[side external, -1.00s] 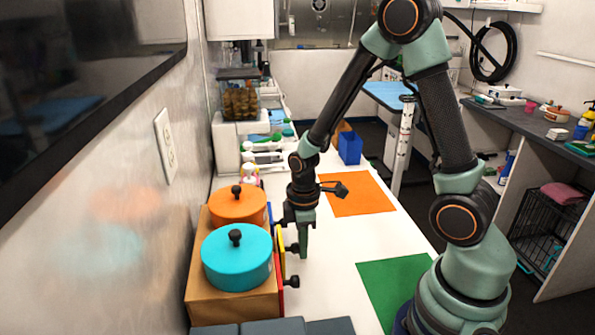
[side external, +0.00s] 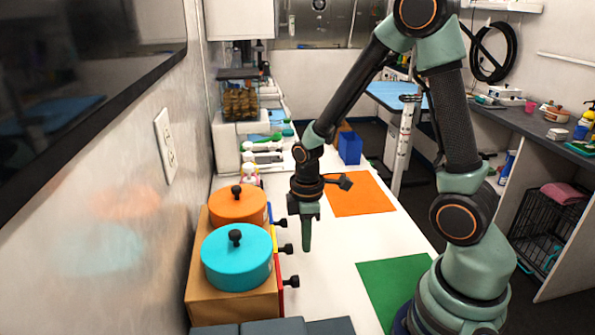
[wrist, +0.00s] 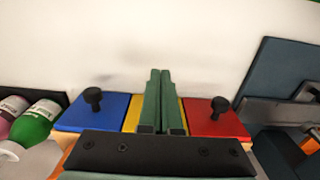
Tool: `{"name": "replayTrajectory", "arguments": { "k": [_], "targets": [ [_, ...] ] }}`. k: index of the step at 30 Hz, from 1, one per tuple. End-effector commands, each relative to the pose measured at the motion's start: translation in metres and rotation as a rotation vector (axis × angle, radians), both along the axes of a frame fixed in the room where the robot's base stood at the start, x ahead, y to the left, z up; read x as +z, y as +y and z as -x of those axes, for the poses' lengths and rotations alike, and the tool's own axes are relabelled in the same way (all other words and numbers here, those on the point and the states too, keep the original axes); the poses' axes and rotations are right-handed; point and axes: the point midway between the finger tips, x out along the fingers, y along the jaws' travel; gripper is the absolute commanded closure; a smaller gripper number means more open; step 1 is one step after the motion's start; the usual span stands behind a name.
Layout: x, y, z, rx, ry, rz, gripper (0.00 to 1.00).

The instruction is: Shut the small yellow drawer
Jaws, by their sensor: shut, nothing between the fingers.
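The yellow drawer (side external: 275,240) is in the middle of a wooden drawer box (side external: 231,305). Its front looks about level with its neighbours. Its black knob (side external: 286,249) shows in the side view. In the wrist view, the yellow front (wrist: 131,113) is partly hidden behind my fingers, and its knob is hidden. My gripper (side external: 307,248) is shut and empty, pointing down. It stands a little to the right of the yellow drawer's knob, apart from it. My shut fingers (wrist: 160,73) also show in the wrist view.
The blue drawer (wrist: 98,111) and red drawer (wrist: 212,118) flank the yellow one, each with a knob. Orange (side external: 238,207) and teal (side external: 236,262) lidded pots stand on the box. An orange mat (side external: 362,196) and green mat (side external: 392,283) lie on the white counter. Clear counter surrounds my gripper.

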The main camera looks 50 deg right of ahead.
Motion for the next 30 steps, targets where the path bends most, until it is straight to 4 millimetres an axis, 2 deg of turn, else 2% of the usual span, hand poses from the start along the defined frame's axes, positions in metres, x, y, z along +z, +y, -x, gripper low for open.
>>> {"name": "replayTrajectory", "arguments": {
  "k": [18,30],
  "targets": [
    [0.056,0.000,-0.001,0.000,-0.002,0.001,1.00],
    [0.062,0.000,0.000,0.000,0.001,0.000,1.00]
  ]
}}
